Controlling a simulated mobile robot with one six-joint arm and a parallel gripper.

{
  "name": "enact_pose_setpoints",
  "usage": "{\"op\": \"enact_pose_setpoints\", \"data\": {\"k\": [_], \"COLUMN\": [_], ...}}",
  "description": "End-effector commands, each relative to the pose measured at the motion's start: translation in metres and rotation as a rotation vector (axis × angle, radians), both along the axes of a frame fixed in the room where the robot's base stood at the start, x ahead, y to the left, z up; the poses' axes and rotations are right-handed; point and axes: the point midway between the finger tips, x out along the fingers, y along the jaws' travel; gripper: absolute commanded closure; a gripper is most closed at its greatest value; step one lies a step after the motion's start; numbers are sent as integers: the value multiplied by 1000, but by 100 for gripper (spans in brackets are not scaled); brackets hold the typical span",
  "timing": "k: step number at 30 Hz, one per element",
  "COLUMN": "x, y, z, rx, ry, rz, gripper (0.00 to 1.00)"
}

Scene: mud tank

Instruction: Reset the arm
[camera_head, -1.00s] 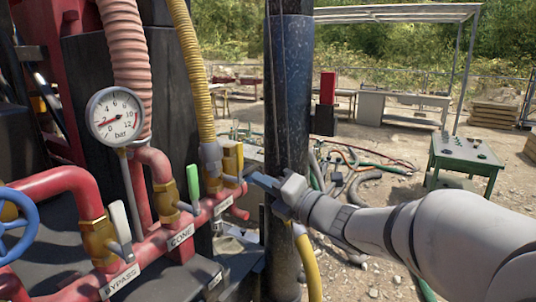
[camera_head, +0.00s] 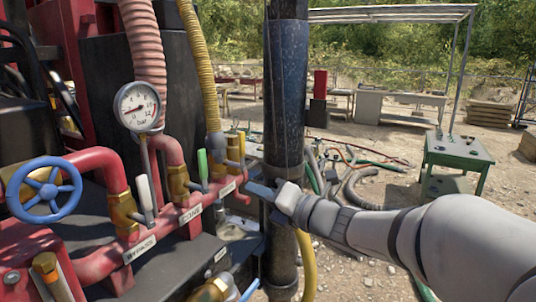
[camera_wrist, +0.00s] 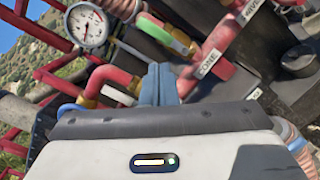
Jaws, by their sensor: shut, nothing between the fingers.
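My gripper (camera_head: 262,190) is at the end of my grey arm, which reaches in from the right in the head view. Its blue fingers point left toward the red manifold pipe (camera_head: 170,232) and look apart from it. In the wrist view my gripper (camera_wrist: 158,72) shows its two blue fingers together with nothing between them. In the head view the green lever (camera_head: 202,168) and the white lever (camera_head: 145,192) both stand upright.
A dark vertical pipe (camera_head: 285,90) stands right beside my gripper. A pressure gauge (camera_head: 138,106), blue handwheel (camera_head: 45,190) and yellow hose (camera_head: 198,70) are at left. A green table (camera_head: 457,152) stands at right, with hoses on the gravel behind.

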Motion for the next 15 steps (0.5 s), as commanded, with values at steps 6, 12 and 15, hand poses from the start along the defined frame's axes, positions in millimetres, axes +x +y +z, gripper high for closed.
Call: {"op": "enact_pose_setpoints", "data": {"k": [6,12,15], "x": [-27,-62,-86], "y": [9,12,8], "z": [-17,-45,-66], "rx": [-241,-550,-768], "ry": [-144,-348,-509], "rz": [88,228,346], "gripper": [100,100,100]}}
